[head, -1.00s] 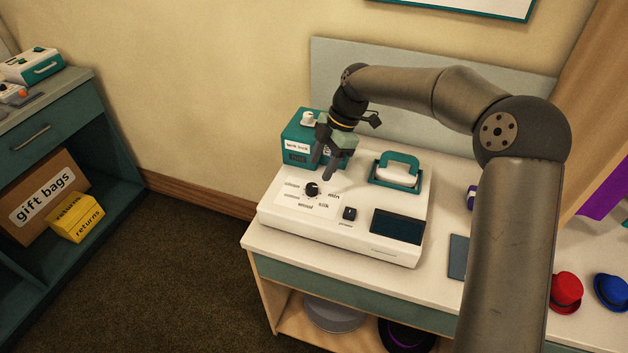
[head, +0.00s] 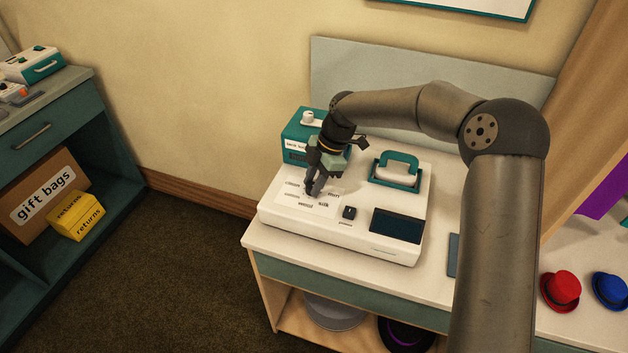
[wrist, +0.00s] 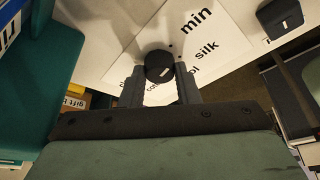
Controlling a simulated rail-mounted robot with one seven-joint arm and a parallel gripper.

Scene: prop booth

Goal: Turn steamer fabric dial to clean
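The steamer (head: 330,232) is a white box on the table with a printed dial panel on its top. The fabric dial (wrist: 158,66) is a round black knob with a small white mark towards its lower right in the wrist view. Around it I read "min", "silk" and part of a word ending in "ol"; other labels are partly hidden. My gripper (head: 314,191) points down over the dial and hides it in the head view. In the wrist view my gripper (wrist: 160,75) is open, with one fingertip on each side of the dial. Contact cannot be told.
A black square button (head: 349,213) and a dark screen (head: 397,226) are right of the dial. A teal-handled iron-like piece (head: 398,168) sits behind them. A teal box (head: 297,150) stands close behind my gripper. Red (head: 561,291) and blue (head: 611,290) hats lie to the right.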

